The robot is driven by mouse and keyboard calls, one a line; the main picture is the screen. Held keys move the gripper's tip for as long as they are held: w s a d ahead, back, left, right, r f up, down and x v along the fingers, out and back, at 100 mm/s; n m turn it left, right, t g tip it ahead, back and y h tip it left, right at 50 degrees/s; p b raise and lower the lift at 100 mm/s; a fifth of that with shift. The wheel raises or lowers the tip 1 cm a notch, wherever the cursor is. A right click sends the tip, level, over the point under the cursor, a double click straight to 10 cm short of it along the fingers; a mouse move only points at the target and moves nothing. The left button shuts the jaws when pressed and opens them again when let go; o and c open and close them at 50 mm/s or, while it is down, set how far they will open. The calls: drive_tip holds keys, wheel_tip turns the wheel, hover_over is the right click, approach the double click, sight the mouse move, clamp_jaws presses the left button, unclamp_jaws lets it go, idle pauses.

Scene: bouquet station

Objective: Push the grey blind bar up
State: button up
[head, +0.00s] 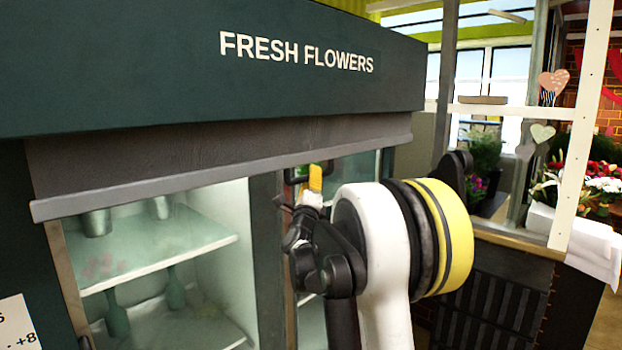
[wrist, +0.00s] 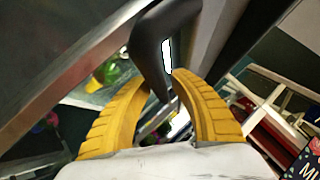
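The grey blind bar (head: 150,188) runs along the lower edge of a dark grey blind (head: 200,150) on the flower cooler. The blind is partly down, and the cooler's shelves show below the bar. My gripper (head: 315,178) is at the right part of the bar, just below it in the picture; I cannot tell whether it touches. In the wrist view, its two yellow fingers (wrist: 163,82) lean toward each other, with a dark curved piece between or behind their tips. Whether they are closed on it is unclear. A grey diagonal band at upper left may be the bar.
A dark green "FRESH FLOWERS" header (head: 300,75) juts out above the blind. Cooler shelves (head: 160,250) hold several vases behind the front. At right stand a dark counter (head: 500,285), a white post (head: 580,120) and flowers (head: 603,185).

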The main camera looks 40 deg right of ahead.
clamp_jaws()
drive_tip(key=shift+r, duration=0.1)
wheel_tip(320, 180, up, 10)
drive_tip(key=p, duration=0.5)
drive_tip(key=shift+p, duration=0.3)
drive_tip(key=shift+w, duration=0.1)
drive_tip(key=shift+d+f, duration=0.1)
drive_tip(key=shift+f, duration=0.1)
